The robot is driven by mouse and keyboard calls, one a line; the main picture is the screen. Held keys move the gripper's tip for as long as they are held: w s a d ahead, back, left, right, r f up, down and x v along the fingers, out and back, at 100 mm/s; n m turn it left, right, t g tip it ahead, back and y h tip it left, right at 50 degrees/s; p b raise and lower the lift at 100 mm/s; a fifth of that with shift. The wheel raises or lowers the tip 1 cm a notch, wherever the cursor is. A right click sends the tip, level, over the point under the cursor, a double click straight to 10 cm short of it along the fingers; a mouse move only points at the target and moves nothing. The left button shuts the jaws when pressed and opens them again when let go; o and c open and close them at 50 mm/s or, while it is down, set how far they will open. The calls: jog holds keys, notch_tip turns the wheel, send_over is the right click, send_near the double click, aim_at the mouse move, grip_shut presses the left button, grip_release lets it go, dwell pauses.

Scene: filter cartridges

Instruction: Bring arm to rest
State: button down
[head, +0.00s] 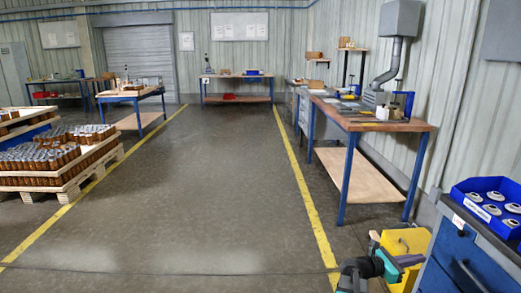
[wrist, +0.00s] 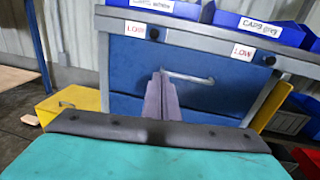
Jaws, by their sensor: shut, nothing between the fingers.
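My gripper (wrist: 162,92) shows in the wrist view with its two fingers together and nothing between them. It points at the front of a blue drawer cabinet (wrist: 120,75), and the fingertips overlap the drawer's handle (wrist: 188,78) in the picture; I cannot tell whether they touch. In the head view, part of my arm shows at the bottom right, left of the blue cabinet (head: 462,262). The fingers cannot be made out there.
A yellow box (wrist: 62,102) stands on the floor left of the cabinet. Blue bins (wrist: 262,25) sit on the cabinet top. In the head view, a wooden workbench (head: 375,124) stands along the right wall and pallets of cartridges (head: 50,182) at left. The middle floor is clear.

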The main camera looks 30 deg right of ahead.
jog(key=w+a+f+n+t+y+p, duration=0.1)
jog(key=w+a+f+n+t+p, duration=0.15)
jog(key=w+a+f, duration=0.5)
jog(key=w+a+f+n+t+y+p, duration=0.1)
jog(key=w+a+f+t+p, duration=0.25)
jog(key=a, duration=0.75)
jog(key=s+a+f+m+g+y+p, duration=0.1)
jog(key=a+f+y+p, duration=0.1)
jog(key=a+f, duration=0.55)
jog(key=a+f+m+g+y+p, duration=0.1)
jog(key=a+f+y+p, duration=0.2)
jog(key=a, duration=0.7)
jog(key=s+a+f+m+g+y, duration=0.1)
jog(key=s+a+f+m+y, duration=0.2)
jog(key=a, duration=0.6)
jog(key=s+a+f+m+g+y, duration=0.1)
jog(key=s+a+f+m+y, duration=0.2)
jog(key=s+a+m, duration=0.4)
jog(key=s+a+f+m+g+y+p, duration=0.1)
jog(key=s+a+f+m+y, duration=0.2)
jog(key=s+a+m, duration=0.3)
jog(key=a+y, duration=0.1)
jog(key=a, duration=0.4)
jog(key=shift+s+a+f+g, duration=0.15)
jog(key=shift+a+f+g, duration=0.05)
jog(key=shift+g, duration=0.2)
